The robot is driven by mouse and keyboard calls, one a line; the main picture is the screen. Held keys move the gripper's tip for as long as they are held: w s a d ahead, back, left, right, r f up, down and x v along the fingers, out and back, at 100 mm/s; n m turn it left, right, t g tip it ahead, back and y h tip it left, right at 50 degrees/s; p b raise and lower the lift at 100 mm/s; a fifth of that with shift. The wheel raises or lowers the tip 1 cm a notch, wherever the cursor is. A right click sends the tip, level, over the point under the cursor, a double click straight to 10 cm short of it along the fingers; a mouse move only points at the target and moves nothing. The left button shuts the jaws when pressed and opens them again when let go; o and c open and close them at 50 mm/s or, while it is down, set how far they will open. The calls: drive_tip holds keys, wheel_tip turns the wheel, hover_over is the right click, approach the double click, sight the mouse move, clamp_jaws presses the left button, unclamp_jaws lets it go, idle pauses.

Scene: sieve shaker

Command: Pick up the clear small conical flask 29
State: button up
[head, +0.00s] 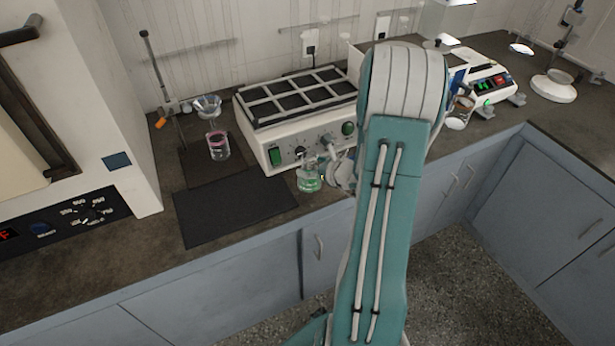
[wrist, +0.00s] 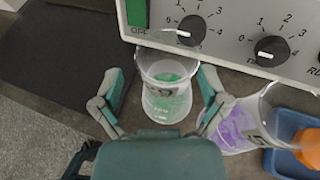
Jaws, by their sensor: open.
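A clear small conical flask (wrist: 167,92) with green liquid stands upright on the dark bench, close to the front panel of the white knobbed unit. It also shows in the head view (head: 309,180), at the unit's front edge. My gripper (wrist: 161,84) is open, with one finger on each side of the flask. Whether either finger touches the glass is not clear. In the head view my arm hides part of the gripper and the bench behind it.
A glass vessel with purple liquid (wrist: 236,128) stands close to my right finger, near a blue tray (wrist: 290,166) with an orange item. The white unit (head: 300,112) stands behind. A dark mat (head: 235,208) lies bare at left; a pink-liquid vessel (head: 218,148) stands farther back.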

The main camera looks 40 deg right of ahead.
drive_tip(key=shift+w+d+f, duration=0.15)
drive_tip(key=shift+w+f, duration=0.1)
drive_tip(key=shift+w, duration=0.2)
drive_tip(key=shift+d, duration=0.35)
drive_tip(key=shift+a, duration=0.4)
clamp_jaws()
drive_tip(key=shift+d, duration=0.15)
drive_tip(key=shift+r, duration=0.1)
